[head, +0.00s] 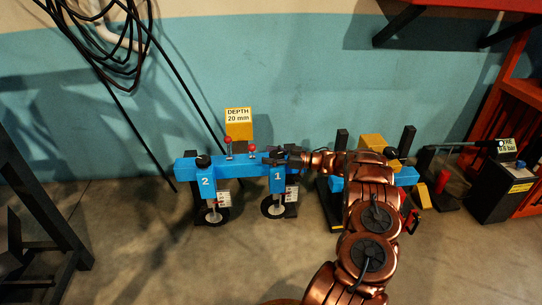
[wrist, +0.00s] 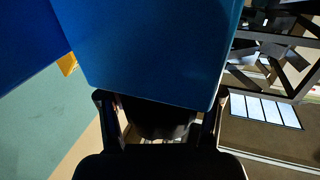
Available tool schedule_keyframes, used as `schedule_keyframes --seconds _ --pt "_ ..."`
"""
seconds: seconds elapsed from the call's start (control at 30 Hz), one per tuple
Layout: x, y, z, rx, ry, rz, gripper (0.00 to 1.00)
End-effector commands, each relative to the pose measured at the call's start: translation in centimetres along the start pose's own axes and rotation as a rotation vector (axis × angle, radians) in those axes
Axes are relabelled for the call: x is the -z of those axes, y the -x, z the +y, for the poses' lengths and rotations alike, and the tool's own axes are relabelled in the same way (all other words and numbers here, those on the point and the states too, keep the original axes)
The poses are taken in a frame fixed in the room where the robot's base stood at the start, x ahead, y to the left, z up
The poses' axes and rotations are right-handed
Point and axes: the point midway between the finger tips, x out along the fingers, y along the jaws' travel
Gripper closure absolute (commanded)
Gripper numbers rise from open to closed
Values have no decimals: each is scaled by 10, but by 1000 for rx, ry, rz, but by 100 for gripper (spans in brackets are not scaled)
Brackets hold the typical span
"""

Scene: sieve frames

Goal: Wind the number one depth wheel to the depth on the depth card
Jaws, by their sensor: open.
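The depth card (head: 238,115) is a yellow plate reading "DEPTH 20 mm" above the blue beam (head: 240,168). The blue number one unit (head: 277,182) sits at the beam's right, with a dark wheel (head: 277,160) on top, partly hidden by my gripper. My gripper (head: 290,157) is at that wheel, coming from the right. In the wrist view my open gripper (wrist: 158,125) has a finger on each side of a dark rounded shape, which looks like the wheel (wrist: 158,118), below a large blue face. I cannot tell whether the fingers touch it.
The number two unit (head: 206,182) with its black knob (head: 203,161) stands at the left. Two red-topped levers (head: 228,140) rise between the units. Small scales (head: 292,194) and round discs hang below. My arm hides part of the equipment at the right. Open floor lies in front.

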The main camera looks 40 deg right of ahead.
Motion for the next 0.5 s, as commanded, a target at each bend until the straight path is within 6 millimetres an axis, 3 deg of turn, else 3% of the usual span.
schedule_keyframes --seconds 0.17,0.5 --pt "0 14 1 -2 0 -1 35" --pt "0 78 1 -7 1 0 35"
